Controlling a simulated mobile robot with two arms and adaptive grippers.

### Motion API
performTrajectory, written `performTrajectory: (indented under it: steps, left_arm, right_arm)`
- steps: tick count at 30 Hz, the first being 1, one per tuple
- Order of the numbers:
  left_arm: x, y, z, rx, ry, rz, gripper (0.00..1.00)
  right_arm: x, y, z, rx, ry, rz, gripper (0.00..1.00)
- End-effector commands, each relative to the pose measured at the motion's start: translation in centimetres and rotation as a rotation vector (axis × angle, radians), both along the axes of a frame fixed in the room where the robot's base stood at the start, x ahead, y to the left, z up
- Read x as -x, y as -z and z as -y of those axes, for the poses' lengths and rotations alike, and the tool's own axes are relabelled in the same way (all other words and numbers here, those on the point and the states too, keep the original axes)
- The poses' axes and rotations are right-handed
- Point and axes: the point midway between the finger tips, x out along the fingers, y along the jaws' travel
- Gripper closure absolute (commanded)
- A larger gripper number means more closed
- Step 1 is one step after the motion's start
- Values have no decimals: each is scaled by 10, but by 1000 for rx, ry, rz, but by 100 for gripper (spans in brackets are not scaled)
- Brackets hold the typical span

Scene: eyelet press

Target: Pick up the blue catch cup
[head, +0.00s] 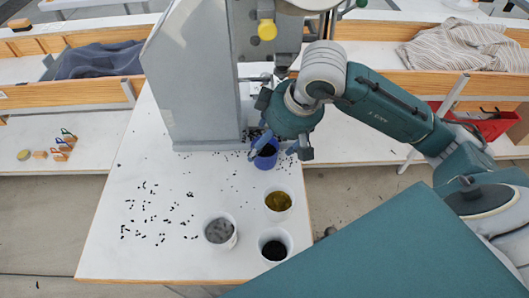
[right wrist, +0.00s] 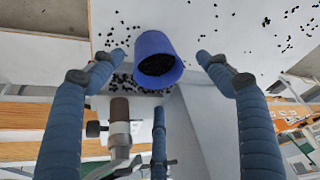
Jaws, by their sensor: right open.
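In the right wrist view the fingers of the gripper (right wrist: 160,60) stand apart on both sides of the cup, with no clear contact. My left gripper is not in view.
The press (head: 190,85) rises right behind the cup. White cups with yellow (head: 278,201), grey (head: 220,231) and black (head: 274,245) contents stand nearer the front. Small black bits lie scattered over the white table (head: 110,255). The table's front left is otherwise clear.

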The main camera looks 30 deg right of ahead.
Motion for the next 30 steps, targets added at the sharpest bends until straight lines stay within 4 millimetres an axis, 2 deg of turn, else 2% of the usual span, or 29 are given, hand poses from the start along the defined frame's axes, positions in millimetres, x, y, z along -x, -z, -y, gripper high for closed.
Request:
performTrajectory:
  steps: [3, 6, 10, 17, 23, 26, 30]
  left_arm:
    - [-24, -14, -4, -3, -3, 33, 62]
    - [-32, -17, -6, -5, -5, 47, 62]
    - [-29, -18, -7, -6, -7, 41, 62]
    - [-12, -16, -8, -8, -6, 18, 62]
    - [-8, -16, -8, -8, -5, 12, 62]
    - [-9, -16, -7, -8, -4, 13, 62]
    - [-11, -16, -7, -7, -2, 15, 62]
  right_arm:
    - [-7, 14, -1, -4, 2, -9, 24]
    - [-13, 28, -2, -4, 1, -7, 24]
    - [-17, 38, -3, -1, 1, -4, 24]
    - [-18, 40, -3, -1, 0, -1, 24]
    - [-18, 40, -3, -1, 1, -1, 62]
    - [-18, 40, -3, -1, 1, -1, 68]
    - [-18, 40, -3, -1, 1, -1, 69]
